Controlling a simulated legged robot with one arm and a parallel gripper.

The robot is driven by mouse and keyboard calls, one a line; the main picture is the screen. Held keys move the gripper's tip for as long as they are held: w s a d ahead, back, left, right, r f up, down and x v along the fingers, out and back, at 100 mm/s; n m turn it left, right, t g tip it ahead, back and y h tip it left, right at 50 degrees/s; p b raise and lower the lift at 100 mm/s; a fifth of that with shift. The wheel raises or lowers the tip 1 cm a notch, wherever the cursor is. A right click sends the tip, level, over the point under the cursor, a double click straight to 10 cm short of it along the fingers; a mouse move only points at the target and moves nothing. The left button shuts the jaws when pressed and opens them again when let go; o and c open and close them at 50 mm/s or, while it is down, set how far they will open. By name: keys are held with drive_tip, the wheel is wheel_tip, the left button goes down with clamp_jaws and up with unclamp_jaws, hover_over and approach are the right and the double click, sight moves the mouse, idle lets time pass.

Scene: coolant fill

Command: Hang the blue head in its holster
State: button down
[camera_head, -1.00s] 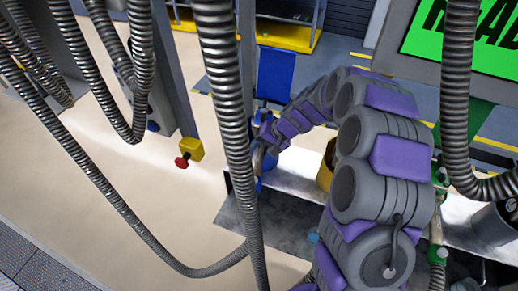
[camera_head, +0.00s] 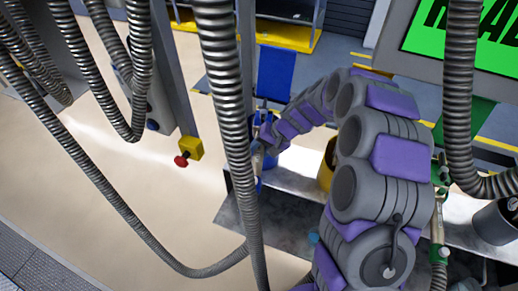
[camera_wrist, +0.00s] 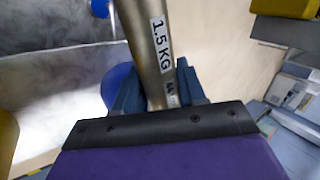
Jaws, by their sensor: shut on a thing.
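The blue head's metal tube (camera_wrist: 152,45), labelled "1.5 KG", runs between the fingers of my gripper (camera_wrist: 158,92) in the wrist view. My gripper is shut on it. In the head view, my gripper (camera_head: 265,143) is above the left end of the metal bench, partly behind a hanging hose. The held blue head (camera_head: 258,166) shows just below it. A rounded blue holster (camera_wrist: 117,88) shows behind the left finger in the wrist view, apart from the tube as far as I can see. A blue panel (camera_head: 276,73) stands above that spot in the head view.
Ribbed metal hoses (camera_head: 225,90) hang in front of the bench (camera_head: 245,215). A yellow holster (camera_head: 326,165) and a green head (camera_head: 438,215) are to the right. A yellow box with a red button (camera_head: 190,150) is on a post at left.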

drive_tip(key=shift+f+b, duration=0.8)
drive_tip(key=shift+f, duration=0.5)
drive_tip(key=c, duration=0.6)
unclamp_jaws()
drive_tip(key=shift+o, duration=0.2)
drive_tip(key=w+p+v, duration=0.1)
drive_tip(key=v, duration=1.6)
drive_tip(key=shift+s, duration=0.4)
drive_tip(key=shift+s+r, duration=0.1)
drive_tip(key=s+r+n+g+h+b, duration=0.1)
drive_tip(key=s+r+g+h+b, duration=0.15)
drive_tip(key=s, duration=1.55)
drive_tip(key=s+d+f+h, duration=0.2)
drive_tip(key=s+d, duration=0.1)
drive_tip(key=s, duration=0.7)
drive_tip(key=s+d+f+h+b, duration=0.1)
drive_tip(key=s+d+f+h, duration=0.1)
drive_tip(key=s, duration=0.8)
drive_tip(key=shift+d+f+b, duration=0.25)
drive_tip(key=shift+d+b, duration=0.05)
drive_tip(key=shift+d, duration=0.45)
